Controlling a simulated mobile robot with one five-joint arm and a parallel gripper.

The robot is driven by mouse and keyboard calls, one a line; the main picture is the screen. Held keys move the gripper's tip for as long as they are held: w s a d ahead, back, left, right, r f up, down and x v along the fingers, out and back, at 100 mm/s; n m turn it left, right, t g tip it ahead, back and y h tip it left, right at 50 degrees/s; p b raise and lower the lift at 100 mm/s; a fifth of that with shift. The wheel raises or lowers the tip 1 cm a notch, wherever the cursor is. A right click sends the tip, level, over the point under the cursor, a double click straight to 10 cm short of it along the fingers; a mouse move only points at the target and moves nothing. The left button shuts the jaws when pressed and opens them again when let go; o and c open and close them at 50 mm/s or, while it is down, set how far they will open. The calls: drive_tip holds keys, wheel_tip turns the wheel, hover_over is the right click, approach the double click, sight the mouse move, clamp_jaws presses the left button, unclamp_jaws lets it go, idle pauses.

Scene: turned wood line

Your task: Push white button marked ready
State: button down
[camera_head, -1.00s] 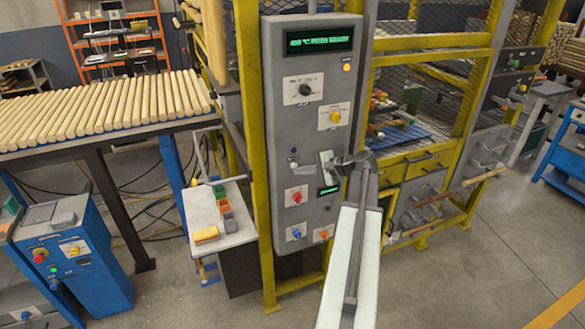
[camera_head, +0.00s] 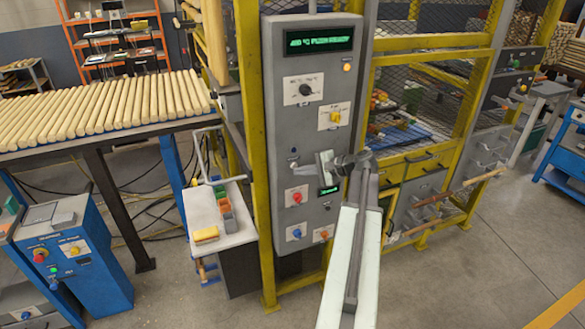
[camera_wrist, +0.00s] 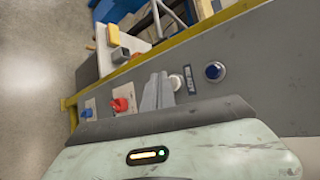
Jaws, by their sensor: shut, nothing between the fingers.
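In the wrist view a round white button (camera_wrist: 175,82) sits on the grey panel, beside a small label (camera_wrist: 189,79) too blurred to read. A dark blue button (camera_wrist: 214,71) lies on the label's other side. My gripper (camera_wrist: 154,92) is shut and empty, its fingertips just left of the white button in the picture. I cannot tell whether they touch the panel. In the head view my gripper (camera_head: 322,162) is in front of the panel's middle, beside the small dark button (camera_head: 293,155). The white button is not clear there.
The grey control panel (camera_head: 277,120) also carries a lit green display (camera_head: 319,40), a black dial (camera_head: 304,89), a yellow knob (camera_head: 335,117), a red knob (camera_head: 297,196) and a blue knob (camera_head: 297,233). A yellow frame (camera_head: 250,130) stands around it. A small white shelf (camera_head: 230,237) is at left.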

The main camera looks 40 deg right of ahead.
drive_tip(key=shift+w, duration=0.1)
drive_tip(key=shift+w+d, duration=0.15)
drive_tip(key=shift+w, duration=0.05)
drive_tip(key=shift+w+d, duration=0.15)
drive_tip(key=shift+w, duration=0.15)
idle(0.7)
idle(0.3)
drive_tip(key=shift+s+a, duration=0.35)
drive_tip(key=shift+s, duration=0.35)
drive_tip(key=s, duration=0.1)
drive_tip(key=s+a, duration=0.1)
drive_tip(key=s, duration=0.2)
drive_tip(key=shift+s+a, duration=0.3)
drive_tip(key=shift+a, duration=0.1)
idle(0.5)
